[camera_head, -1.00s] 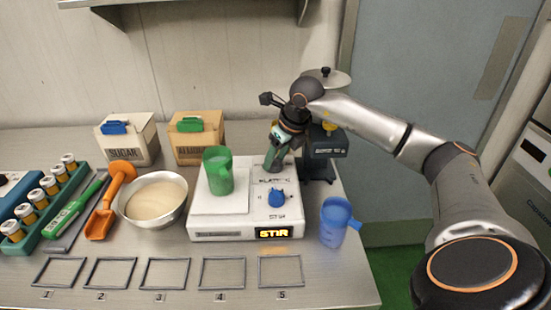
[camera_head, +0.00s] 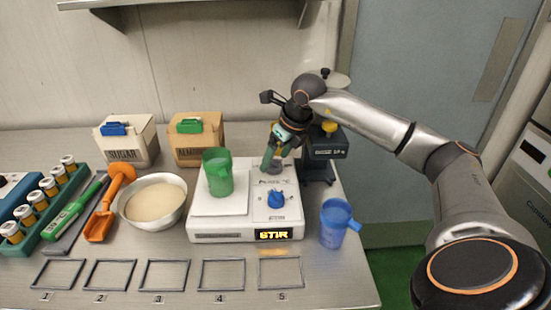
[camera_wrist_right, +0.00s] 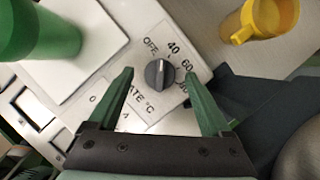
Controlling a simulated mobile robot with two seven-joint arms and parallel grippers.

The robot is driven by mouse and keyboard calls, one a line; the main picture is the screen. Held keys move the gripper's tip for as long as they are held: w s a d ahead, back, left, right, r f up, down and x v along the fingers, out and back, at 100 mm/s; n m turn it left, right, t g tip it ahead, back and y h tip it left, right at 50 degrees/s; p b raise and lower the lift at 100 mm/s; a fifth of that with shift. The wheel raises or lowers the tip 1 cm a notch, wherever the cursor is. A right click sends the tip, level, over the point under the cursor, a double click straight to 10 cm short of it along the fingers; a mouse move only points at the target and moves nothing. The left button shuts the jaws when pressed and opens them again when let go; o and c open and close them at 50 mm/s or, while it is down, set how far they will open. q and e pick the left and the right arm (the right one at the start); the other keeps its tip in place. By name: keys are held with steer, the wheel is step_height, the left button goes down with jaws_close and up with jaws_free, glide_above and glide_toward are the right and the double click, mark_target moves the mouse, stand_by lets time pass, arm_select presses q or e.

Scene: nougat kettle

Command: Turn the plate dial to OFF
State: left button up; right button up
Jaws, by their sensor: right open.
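The plate dial (camera_wrist_right: 159,73) is a small dark grey knob on the white hot plate unit (camera_head: 225,228). Its white mark points up in the right wrist view, between the OFF and 40 labels. My right gripper (camera_head: 271,160) is open above the dial, and its green fingers show on either side of the dial in the right wrist view. I cannot tell whether they touch it. In the head view the gripper partly hides the dial. The blue STIR knob (camera_head: 276,200) is in front of it, above a lit STIR display (camera_head: 273,234). My left gripper is not in view.
A green cup (camera_head: 217,175) stands on the plate, left of the dial. A blue cup (camera_head: 334,225) stands right of the unit. A bowl (camera_head: 153,202) is to the left.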

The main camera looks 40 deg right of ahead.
steer(key=v, duration=1.1)
steer(key=shift+r, duration=0.3)
